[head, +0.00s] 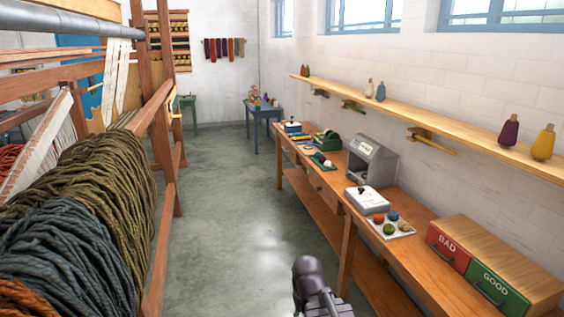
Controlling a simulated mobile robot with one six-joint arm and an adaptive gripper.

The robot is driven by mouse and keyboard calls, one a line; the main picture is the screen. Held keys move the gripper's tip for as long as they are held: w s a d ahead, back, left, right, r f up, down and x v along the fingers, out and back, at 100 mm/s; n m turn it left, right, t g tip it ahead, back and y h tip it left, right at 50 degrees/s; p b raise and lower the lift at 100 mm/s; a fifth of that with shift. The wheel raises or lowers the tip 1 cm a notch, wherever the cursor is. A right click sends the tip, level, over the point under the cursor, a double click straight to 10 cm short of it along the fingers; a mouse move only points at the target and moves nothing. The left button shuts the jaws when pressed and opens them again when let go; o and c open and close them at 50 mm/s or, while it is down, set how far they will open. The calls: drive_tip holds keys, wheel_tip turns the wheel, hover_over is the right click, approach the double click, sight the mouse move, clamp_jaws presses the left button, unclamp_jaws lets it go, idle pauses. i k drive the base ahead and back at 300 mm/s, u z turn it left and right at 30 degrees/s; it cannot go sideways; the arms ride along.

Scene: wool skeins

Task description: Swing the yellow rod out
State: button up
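Several short rods are fixed under the long wooden wall shelf on the right. The nearest is a yellow-brown rod (431,141), which looks like the yellow rod. It lies slanted close under the shelf, with a thicker block near its left end. Further along are a green rod (352,105) and a dark grey one (320,93). A dark part of my own arm rises at the bottom centre, well below and left of the rods. No gripper fingers show.
The wall shelf (480,124) carries several cones of yarn. Below it a long workbench (411,262) holds a grey machine (372,160), a white tray with wool balls, and red BAD and green GOOD drawers. A loom with thick skeins fills the left. The aisle floor (236,220) is clear.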

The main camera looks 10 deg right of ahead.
sight(414, 136)
drive_tip(key=z, duration=0.45)
drive_tip(key=i, duration=0.65)
drive_tip(key=z, duration=0.6)
drive_tip(key=i, duration=0.55)
drive_tip(key=z, duration=0.25)
